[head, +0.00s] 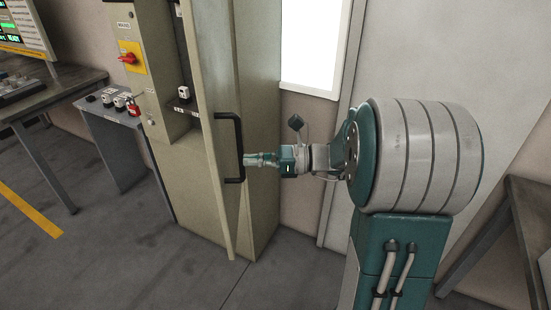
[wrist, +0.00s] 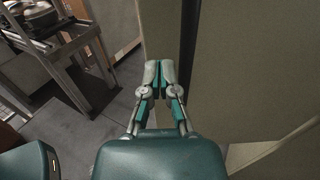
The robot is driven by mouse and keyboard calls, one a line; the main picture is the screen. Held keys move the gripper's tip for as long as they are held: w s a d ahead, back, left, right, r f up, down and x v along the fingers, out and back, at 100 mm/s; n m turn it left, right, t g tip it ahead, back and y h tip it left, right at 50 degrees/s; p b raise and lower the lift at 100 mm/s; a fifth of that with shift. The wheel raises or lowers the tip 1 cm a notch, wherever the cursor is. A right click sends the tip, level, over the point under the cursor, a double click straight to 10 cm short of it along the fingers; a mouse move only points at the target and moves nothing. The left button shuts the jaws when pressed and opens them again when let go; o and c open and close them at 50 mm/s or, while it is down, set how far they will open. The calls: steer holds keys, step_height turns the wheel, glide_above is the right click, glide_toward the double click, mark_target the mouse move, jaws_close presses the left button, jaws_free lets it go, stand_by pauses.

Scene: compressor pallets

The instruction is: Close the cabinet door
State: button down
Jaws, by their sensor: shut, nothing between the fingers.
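The tall beige cabinet (head: 262,110) stands left of centre in the head view. Its door (head: 196,60) shows as a narrow tall panel standing out at an angle, with a black bar handle (head: 240,150) on its right side. My gripper (head: 248,160) is shut and empty, with its tips close to the handle. I cannot tell whether they touch it. In the wrist view my gripper (wrist: 160,70) points at a beige panel, with a dark vertical strip (wrist: 188,45) just right of the fingertips.
A red rotary switch (head: 129,58) sits on the cabinet's control panel. A grey stand (head: 110,115) with buttons and a table (head: 55,92) are at the left. Another table (head: 530,205) is at the right edge. Floor (head: 110,255) in front is clear.

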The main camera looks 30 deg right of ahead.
mark_target(219, 160)
steer(key=x, duration=0.4)
steer(key=shift+a, duration=0.35)
steer(key=shift+w+a, duration=0.1)
steer(key=shift+w, duration=0.15)
